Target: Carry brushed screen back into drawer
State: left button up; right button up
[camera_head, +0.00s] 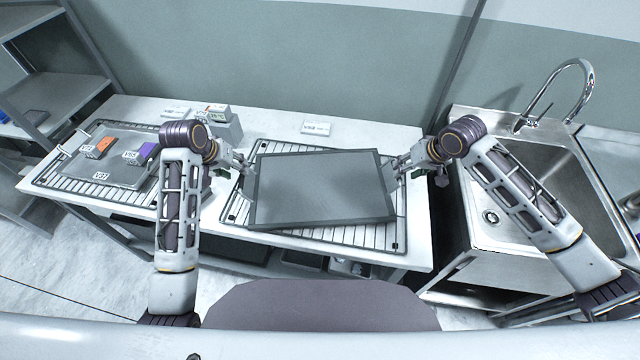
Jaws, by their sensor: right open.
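The screen (320,190), a dark-framed grey rectangle, lies slightly turned on a wire rack (345,237) at the middle of the white table. My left gripper (246,170) is at the screen's left edge; its fingers are small and partly hidden by my arm, so its opening is unclear. My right gripper (396,164) is open at the screen's right edge, close to the frame. I cannot tell whether either gripper touches it. No drawer is clearly recognisable; dark trays or compartments (300,259) show under the table.
A second rack with a grey tray (125,178) holding orange and purple pieces is at the left. A grey block with a display (222,122) stands behind my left arm. A sink (530,205) with a tall faucet (562,88) is at the right. Shelves (62,92) stand far left.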

pick_arm(q)
jog(key=shift+x, duration=2.45)
pick_arm(e)
jog(key=shift+x, duration=2.45)
pick_arm(q)
grip_shut()
pick_arm(e)
grip_shut()
pick_arm(q)
jog(key=shift+r, duration=0.1)
